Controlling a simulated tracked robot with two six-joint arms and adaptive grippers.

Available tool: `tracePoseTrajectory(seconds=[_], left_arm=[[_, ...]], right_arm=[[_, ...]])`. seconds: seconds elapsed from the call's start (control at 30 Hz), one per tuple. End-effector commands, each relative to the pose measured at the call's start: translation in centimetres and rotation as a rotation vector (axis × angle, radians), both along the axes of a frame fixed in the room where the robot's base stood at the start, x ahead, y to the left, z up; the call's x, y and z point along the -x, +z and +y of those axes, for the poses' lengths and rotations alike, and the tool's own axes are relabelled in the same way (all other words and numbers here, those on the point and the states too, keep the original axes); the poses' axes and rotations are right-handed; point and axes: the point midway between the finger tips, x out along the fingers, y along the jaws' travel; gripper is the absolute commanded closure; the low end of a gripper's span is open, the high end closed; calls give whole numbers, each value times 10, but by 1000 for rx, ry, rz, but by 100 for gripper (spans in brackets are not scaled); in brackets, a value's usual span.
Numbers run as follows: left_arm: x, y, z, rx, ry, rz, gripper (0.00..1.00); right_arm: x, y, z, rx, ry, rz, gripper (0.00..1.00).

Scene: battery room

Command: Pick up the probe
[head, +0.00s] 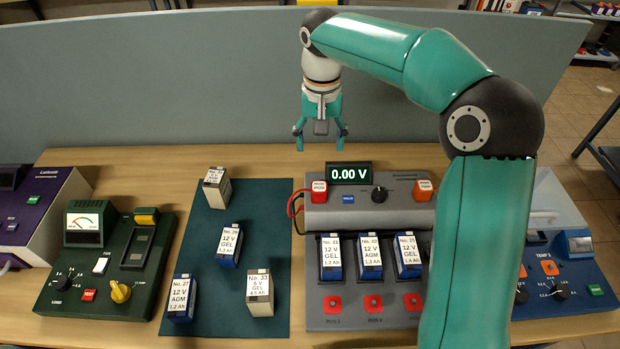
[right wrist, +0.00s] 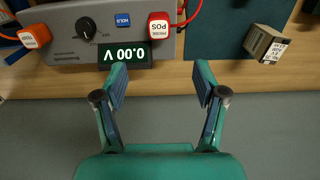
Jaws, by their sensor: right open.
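The probe (head: 319,191), a red and white block labelled "PROBE POS", sits at the back left of the grey tester (head: 385,216). A red cable (head: 292,204) loops beside it. It also shows at the top of the right wrist view (right wrist: 159,26). My right gripper (head: 320,138) is open and empty, pointing down behind the tester's display. In the right wrist view its fingers (right wrist: 160,82) are spread apart, with the probe beyond them and not between them. My left gripper is not in view.
The display (head: 349,174) reads 0.00 V. A black knob (head: 379,194) and an orange block (head: 422,190) are on the tester. Several batteries stand on the dark mat (head: 262,205) and in the tester's slots. A grey partition (head: 200,75) rises behind the table.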

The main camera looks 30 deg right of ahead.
Motion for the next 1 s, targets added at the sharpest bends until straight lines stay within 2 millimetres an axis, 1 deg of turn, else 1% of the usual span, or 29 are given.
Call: tracePoseTrajectory(seconds=[0.17, 0.3, 0.43, 0.5, 0.6, 0.77, 1.0], left_arm=[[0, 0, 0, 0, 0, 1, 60], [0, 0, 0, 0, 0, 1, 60], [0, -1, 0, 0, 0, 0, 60], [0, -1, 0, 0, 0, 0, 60], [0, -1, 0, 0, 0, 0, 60], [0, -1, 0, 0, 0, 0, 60], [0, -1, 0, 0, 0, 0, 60]], right_arm=[[-1, -33, 3, 0, 6, 6, 29], [-2, -64, 4, 0, 11, 7, 29], [-3, -89, 5, 0, 13, 6, 29], [-4, -99, 6, 0, 14, 4, 29], [-5, -107, 7, 0, 16, 2, 29], [-5, -115, 7, -1, 17, 3, 29], [-5, -148, 4, -1, 17, 5, 29]])
